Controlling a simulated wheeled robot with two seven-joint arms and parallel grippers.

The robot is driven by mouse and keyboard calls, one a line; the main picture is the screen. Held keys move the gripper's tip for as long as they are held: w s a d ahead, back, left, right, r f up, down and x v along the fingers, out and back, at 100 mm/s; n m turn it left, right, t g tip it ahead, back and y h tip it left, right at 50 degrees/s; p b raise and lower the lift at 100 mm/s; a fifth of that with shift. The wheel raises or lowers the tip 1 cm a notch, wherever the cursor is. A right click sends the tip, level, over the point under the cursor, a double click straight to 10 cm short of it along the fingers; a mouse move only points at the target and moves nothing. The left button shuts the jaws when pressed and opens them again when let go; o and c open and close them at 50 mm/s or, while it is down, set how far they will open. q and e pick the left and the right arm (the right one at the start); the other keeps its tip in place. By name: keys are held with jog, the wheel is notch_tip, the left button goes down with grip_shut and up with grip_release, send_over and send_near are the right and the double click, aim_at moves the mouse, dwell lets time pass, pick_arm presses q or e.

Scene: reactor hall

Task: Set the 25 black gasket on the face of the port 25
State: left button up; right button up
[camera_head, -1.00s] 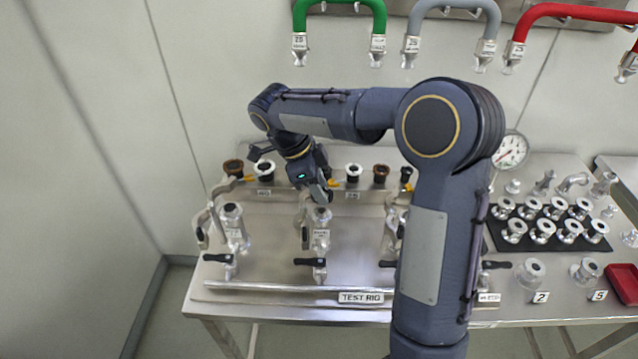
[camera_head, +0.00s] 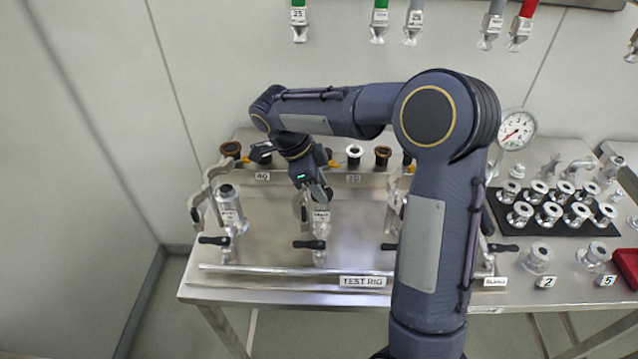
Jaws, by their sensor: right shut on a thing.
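The test rig has a row of upright metal ports. The middle port (camera_head: 321,225) stands just below my right gripper (camera_head: 321,194), which hides its top face. Its small label is too blurred to read surely as 25. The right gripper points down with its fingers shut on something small. The held piece, likely the black gasket, is hidden by the fingers, and I cannot tell whether it touches the port. My left gripper is out of view.
Loose rings stand on the back rail, including a black-and-white one (camera_head: 354,152) and a brown one (camera_head: 382,154). A left port (camera_head: 229,206) is beside the middle one. A gauge (camera_head: 516,128), a black mat (camera_head: 496,226) of flanged fittings and a red tray (camera_head: 627,262) are on the right.

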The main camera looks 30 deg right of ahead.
dwell(0.3)
jog(key=o, duration=1)
jog(key=b+v, duration=0.1)
jog(key=v, duration=0.6)
jog(key=shift+w+a+r, duration=0.1)
jog(key=shift+a+r, duration=0.1)
jog(key=shift+r, duration=0.15)
jog(key=s+n+t+y, duration=0.3)
jog(key=s+n+y, duration=0.2)
jog(key=s+n, duration=0.8)
jog(key=s+a+f+n+t+y, duration=0.1)
jog(key=s+a+f+n+t, duration=0.1)
jog(key=s+n, duration=0.2)
jog(key=s+a+f+n+t+y, duration=0.1)
jog(key=s+a+f+n+t, duration=0.1)
jog(key=s+n, duration=0.3)
jog(key=shift+s+f+t+y, duration=0.3)
jog(key=shift+s+f, duration=0.25)
jog(key=shift+s, duration=0.35)
